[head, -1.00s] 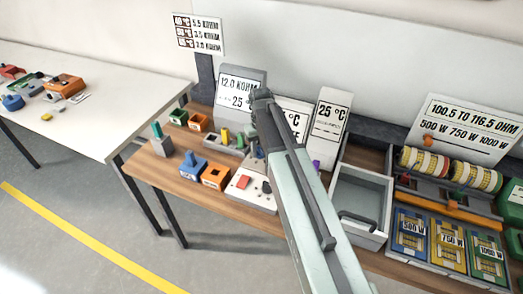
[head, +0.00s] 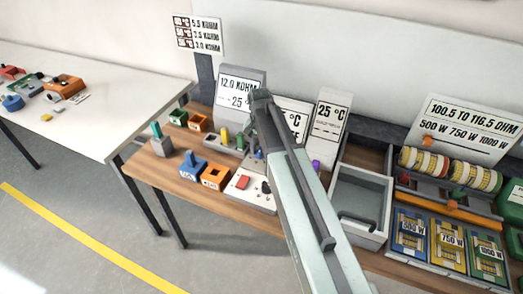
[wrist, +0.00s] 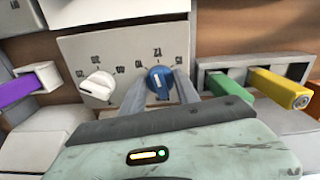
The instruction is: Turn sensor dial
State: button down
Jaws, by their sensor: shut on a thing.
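In the wrist view a pale panel (wrist: 120,45) carries printed numbers and two dials. The blue dial (wrist: 159,83), with a white pointer mark, sits between the two grey fingers of my gripper (wrist: 161,92). My gripper is shut on this blue dial. The white dial (wrist: 97,85) is beside it on the left, clear of the fingers. In the head view my arm covers much of the panel, and my fingers cannot be made out clearly. A sign reading 12.0 KOHM and 25 (head: 238,88) stands behind my arm.
In the wrist view, green (wrist: 230,87) and yellow (wrist: 280,88) handles lie close on the right, and a purple handle (wrist: 18,92) on the left. In the head view a grey tray (head: 360,198) stands right of my arm. Orange (head: 215,176) and blue (head: 193,167) blocks are at left.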

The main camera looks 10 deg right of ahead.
aim_at(260, 150)
jog(key=shift+s+m, duration=0.1)
jog(key=shift+m, duration=1.1)
jog(key=shift+d, duration=0.1)
jog(key=c, duration=0.9)
grip_release()
jog(key=shift+r, duration=0.1)
jog(key=shift+r+p, duration=0.4)
jog(key=shift+p, duration=0.15)
notch_tip(260, 150, up, 7)
jog(key=p, duration=0.7)
jog(key=shift+f, duration=0.15)
